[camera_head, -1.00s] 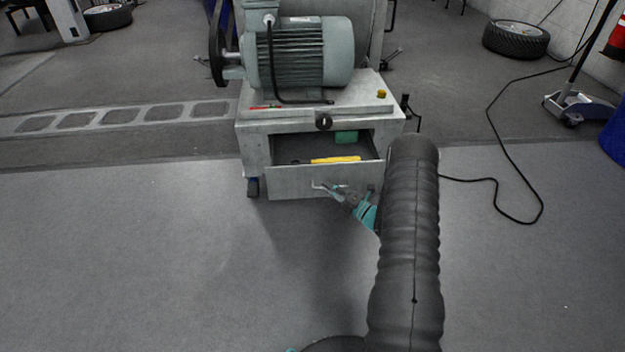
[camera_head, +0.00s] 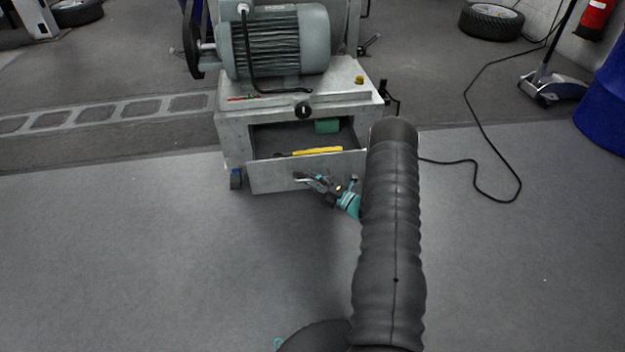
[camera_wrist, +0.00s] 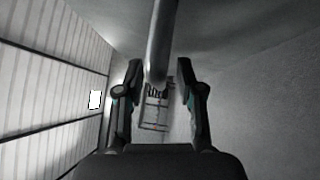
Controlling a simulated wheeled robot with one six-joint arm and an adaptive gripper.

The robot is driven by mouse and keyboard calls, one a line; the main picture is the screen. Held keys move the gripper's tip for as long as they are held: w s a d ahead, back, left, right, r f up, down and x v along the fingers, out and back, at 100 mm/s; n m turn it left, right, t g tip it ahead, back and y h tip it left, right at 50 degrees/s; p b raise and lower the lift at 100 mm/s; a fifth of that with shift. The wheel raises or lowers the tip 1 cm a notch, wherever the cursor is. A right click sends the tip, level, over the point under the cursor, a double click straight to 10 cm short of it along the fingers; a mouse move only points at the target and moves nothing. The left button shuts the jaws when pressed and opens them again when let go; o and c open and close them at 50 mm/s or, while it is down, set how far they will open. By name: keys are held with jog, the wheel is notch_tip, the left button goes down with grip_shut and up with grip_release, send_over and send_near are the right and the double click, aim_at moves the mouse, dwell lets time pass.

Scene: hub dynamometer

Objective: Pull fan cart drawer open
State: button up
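The fan cart (camera_head: 232,135) stands ahead in the head view, with a grey motor on top. Its drawer (camera_head: 275,178) is partly out; a yellow item (camera_head: 318,151) and a green item (camera_head: 327,126) show inside. My gripper (camera_head: 322,183) is at the drawer's front face, beside the handle (camera_head: 303,178). In the wrist view my gripper (camera_wrist: 160,66) has its two fingers apart. A round bar, which looks like the handle (camera_wrist: 162,40), lies between them, with a narrow gap on each side. My arm hides the drawer's right end.
A black cable (camera_head: 488,160) lies on the floor at right. A floor jack (camera_head: 550,88), a blue barrel (camera_head: 606,110) and a tyre (camera_head: 491,21) stand further right. The floor left of and before the cart is clear.

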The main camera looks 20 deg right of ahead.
jog(key=v, duration=1.2)
dwell(0.3)
